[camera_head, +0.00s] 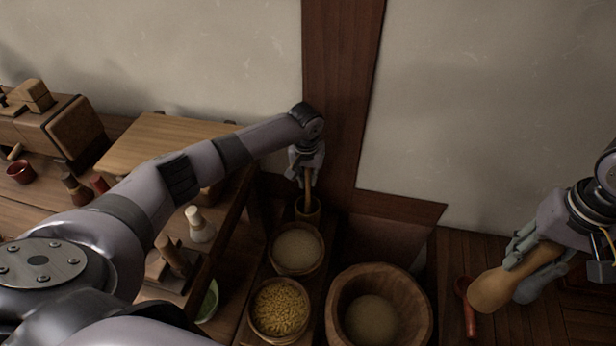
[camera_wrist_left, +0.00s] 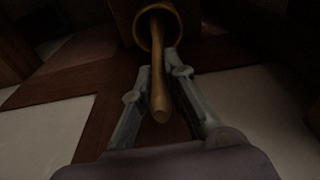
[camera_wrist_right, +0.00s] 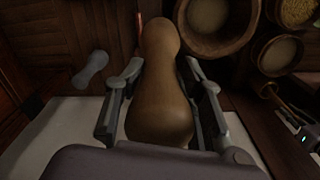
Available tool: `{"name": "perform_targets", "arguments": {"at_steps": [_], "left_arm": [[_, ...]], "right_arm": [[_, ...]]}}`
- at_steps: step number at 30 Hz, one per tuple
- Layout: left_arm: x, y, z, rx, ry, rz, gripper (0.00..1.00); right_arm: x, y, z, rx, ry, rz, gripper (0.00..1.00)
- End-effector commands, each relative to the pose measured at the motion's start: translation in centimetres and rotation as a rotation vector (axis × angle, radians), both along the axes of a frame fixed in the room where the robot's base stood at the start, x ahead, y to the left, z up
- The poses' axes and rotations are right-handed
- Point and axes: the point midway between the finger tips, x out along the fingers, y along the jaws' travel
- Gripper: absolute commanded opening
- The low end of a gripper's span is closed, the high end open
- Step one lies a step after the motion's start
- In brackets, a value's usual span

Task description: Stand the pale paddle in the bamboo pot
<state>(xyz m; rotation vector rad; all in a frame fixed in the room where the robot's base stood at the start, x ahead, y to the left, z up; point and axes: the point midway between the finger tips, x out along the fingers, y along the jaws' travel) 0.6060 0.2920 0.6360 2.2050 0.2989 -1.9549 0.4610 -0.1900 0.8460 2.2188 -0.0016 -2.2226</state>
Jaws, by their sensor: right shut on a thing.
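The pale paddle (camera_head: 307,184) stands in the bamboo pot (camera_head: 308,214), its handle sticking up out of the mouth. In the left wrist view the paddle (camera_wrist_left: 160,98) leans within the pot (camera_wrist_left: 144,30); its lower end is hidden inside. My left gripper (camera_head: 306,166) is just above the pot, with its open fingers on either side of the handle. A small gap shows beside the handle in the left wrist view. My right gripper (camera_head: 524,264) is shut on a tan gourd (camera_wrist_right: 160,105) at the far right, well away from the pot.
A bowl of pale grain (camera_head: 297,250), a bowl of yellow pieces (camera_head: 279,308) and a large wooden tub (camera_head: 420,298) stand before the pot. A red ladle (camera_head: 466,300) lies near the gourd. A dark wooden post (camera_head: 340,100) rises behind the pot. A shelf stands at left.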

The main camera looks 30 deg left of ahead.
Motion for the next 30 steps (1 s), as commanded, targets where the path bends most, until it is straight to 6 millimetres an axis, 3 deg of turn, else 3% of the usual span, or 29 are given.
{"name": "perform_targets", "arguments": {"at_steps": [8, 20, 30], "left_arm": [[0.0, 0.0, 0.0, 0.000, 0.000, 0.000, 0.33], [0.0, 0.0, 0.5, -0.001, -0.001, -0.001, 0.34], [-0.6, -0.2, 6.3, -0.001, -0.003, -0.002, 0.34]], "right_arm": [[0.1, 0.0, 0.1, 0.001, -0.003, 0.000, 0.00], [0.1, 0.0, 0.1, 0.001, -0.003, 0.000, 0.00], [0.1, 0.0, 0.1, 0.001, -0.003, 0.000, 0.00]]}}
